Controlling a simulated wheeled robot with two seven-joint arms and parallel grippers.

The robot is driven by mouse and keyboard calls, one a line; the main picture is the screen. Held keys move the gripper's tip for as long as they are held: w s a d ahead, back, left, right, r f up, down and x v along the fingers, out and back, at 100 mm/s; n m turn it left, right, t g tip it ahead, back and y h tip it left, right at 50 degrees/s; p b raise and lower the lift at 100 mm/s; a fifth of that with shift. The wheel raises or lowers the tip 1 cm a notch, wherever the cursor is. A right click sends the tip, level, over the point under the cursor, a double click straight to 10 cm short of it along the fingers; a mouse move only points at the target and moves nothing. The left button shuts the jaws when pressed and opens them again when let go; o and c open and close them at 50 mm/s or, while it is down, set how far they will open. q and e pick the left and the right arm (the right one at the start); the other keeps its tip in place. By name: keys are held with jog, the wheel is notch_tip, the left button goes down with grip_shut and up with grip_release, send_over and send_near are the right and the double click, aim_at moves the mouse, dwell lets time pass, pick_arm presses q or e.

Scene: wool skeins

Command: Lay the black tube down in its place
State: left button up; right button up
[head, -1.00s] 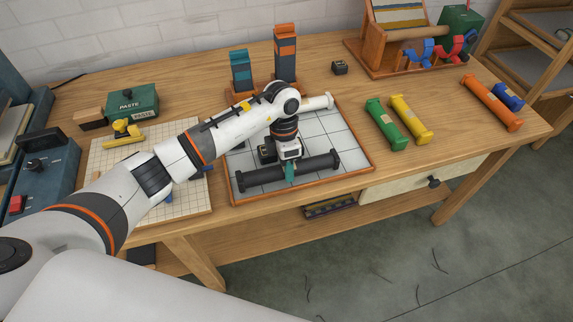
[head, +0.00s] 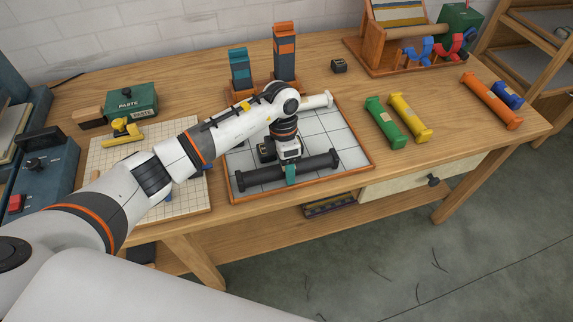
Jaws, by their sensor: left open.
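The black tube (head: 258,177) lies lengthwise near the front edge of the white gridded tray (head: 349,150), which has an orange rim. My left gripper (head: 291,174) is above the tube's middle, pointing down. Its jaws are open, and a teal finger shows at the tube's front side. The far finger and part of the tube's middle are hidden. It looks as if the tube rests on the tray, but contact underneath cannot be seen clearly. A white tube (head: 318,102) lies at the tray's back, partly behind my arm. My right gripper is not in view.
A green tube (head: 384,124), a yellow tube (head: 410,119) and an orange tube (head: 491,102) lie to the right. Teal and orange upright blocks (head: 285,52) stand behind my arm. A cutting grid board (head: 103,163) lies left. The table between the tray and green tube is clear.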

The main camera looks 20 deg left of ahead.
pick_arm(q)
notch_tip(320, 180, up, 12)
jog(key=w+a+b, duration=0.1)
jog(key=w+b, duration=0.1)
jog(key=shift+a, duration=0.25)
